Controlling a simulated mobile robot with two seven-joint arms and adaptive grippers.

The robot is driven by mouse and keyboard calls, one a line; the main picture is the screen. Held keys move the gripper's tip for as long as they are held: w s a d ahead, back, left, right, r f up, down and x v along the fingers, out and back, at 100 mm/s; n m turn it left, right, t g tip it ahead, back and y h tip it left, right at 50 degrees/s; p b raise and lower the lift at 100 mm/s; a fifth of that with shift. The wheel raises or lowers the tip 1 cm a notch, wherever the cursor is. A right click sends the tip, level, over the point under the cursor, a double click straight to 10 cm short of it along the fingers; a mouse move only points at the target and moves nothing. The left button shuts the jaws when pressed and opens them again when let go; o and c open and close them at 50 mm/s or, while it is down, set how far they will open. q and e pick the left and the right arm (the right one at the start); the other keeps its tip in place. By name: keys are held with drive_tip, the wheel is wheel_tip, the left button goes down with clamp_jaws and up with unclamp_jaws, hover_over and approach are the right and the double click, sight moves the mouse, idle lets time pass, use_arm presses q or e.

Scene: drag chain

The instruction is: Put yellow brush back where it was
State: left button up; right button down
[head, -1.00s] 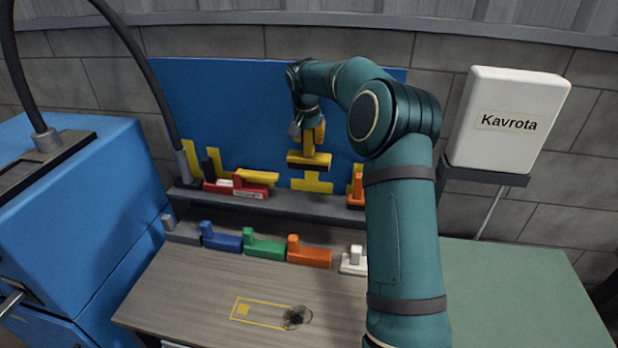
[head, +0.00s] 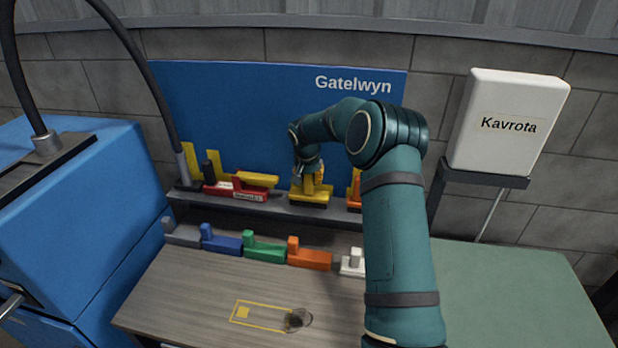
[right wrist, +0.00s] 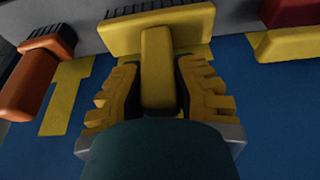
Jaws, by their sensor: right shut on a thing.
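The yellow brush (head: 310,194) is upright on the shelf at the foot of the blue board, its dark bristles down at the shelf surface. In the right wrist view, the brush (right wrist: 157,70) has its handle between the two yellow fingers. My right gripper (head: 306,172) is shut on that handle; it also shows in the right wrist view (right wrist: 158,88). A yellow brush-shaped outline on the board is mostly hidden behind the brush and gripper; a bit shows beside the fingers (right wrist: 196,52). My left gripper is not in view.
Several coloured brushes line the bench's back edge. A yellow-outlined rectangle (head: 262,317) with a dark round item is on the bench.

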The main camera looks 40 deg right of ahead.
drive_tip(key=shift+f, duration=0.1)
drive_tip(key=c, duration=0.9)
unclamp_jaws()
drive_tip(key=shift+o, duration=0.2)
